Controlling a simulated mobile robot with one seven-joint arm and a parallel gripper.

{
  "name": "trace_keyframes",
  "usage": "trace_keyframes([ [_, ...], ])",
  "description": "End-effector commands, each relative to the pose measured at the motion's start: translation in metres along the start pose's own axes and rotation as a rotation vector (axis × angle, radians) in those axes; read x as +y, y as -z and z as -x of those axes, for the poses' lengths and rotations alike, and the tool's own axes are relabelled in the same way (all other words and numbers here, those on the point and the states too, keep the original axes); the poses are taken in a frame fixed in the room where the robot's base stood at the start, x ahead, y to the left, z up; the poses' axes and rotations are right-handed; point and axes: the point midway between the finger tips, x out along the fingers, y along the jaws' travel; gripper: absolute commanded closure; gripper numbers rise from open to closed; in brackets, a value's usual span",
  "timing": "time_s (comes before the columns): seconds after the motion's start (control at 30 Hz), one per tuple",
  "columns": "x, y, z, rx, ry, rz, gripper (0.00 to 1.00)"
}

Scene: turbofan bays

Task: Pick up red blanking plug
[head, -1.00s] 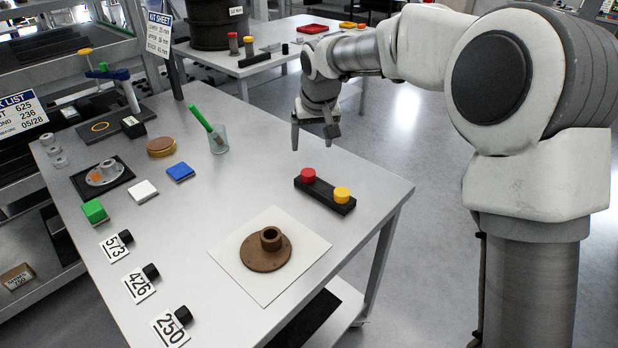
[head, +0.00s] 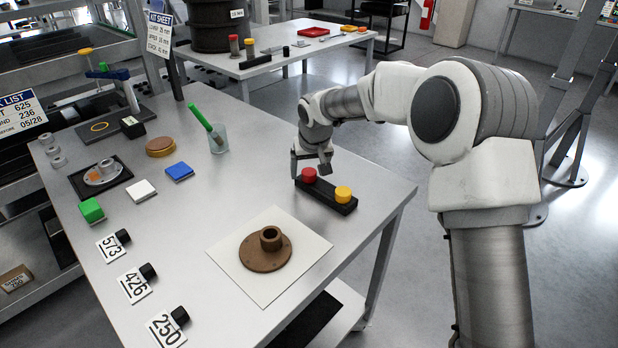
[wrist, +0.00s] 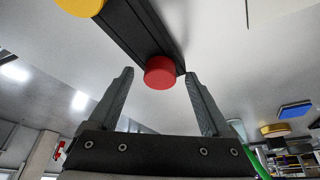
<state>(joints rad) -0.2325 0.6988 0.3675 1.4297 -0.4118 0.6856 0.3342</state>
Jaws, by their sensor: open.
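The red blanking plug (head: 309,174) sits in the left end of a black holder (head: 325,196) on the grey table. The yellow plug (head: 343,194) sits in the other end. My gripper (head: 311,175) is at the red plug's end of the holder, low over the table. In the wrist view my gripper (wrist: 160,88) is open, with one finger on each side of the red plug (wrist: 160,72) and a gap to each. The red plug's round top faces the camera. Whether the fingertips reach down beside the plug is hard to tell.
A brown flanged part (head: 266,249) lies on a white sheet (head: 225,249) in front of the holder. A blue square (head: 179,171) lies further left. The table's right edge is near the holder.

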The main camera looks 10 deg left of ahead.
Motion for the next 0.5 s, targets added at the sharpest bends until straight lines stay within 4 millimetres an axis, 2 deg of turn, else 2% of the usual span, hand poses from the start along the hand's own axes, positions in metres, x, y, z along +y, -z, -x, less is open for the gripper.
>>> trace_keyframes([
  [0.13, -0.0001, 0.0006, 0.0011, 0.001, 0.000, 0.000, 0.18],
  [0.5, 0.0001, 0.0004, 0.0013, 0.001, 0.000, -0.001, 0.84],
])
